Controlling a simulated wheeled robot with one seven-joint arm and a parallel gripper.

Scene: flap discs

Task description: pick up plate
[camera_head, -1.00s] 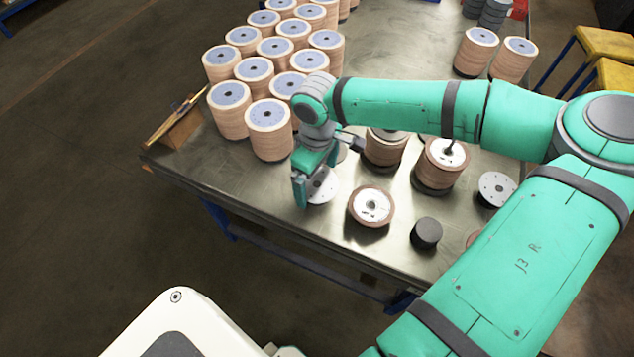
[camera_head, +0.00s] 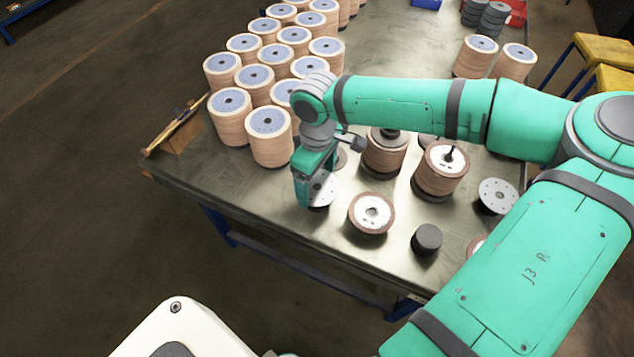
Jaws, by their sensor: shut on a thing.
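A round silver plate (camera_head: 323,189) with small holes is at the front left part of the metal table, partly hidden by my gripper. My gripper (camera_head: 310,194) points down over it, with its near finger in front of the plate's left side. The gripper is shut on the plate. The far finger is hidden, and I cannot tell whether the plate is clear of the table. A second similar plate (camera_head: 497,195) lies near the right edge of the table.
A low flap disc stack (camera_head: 371,212) and a dark cylinder (camera_head: 427,239) stand right of my gripper. Two taller stacks (camera_head: 440,168) stand behind them. Several stacks (camera_head: 268,136) crowd the left and back. A wooden holder (camera_head: 182,133) sits at the left edge.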

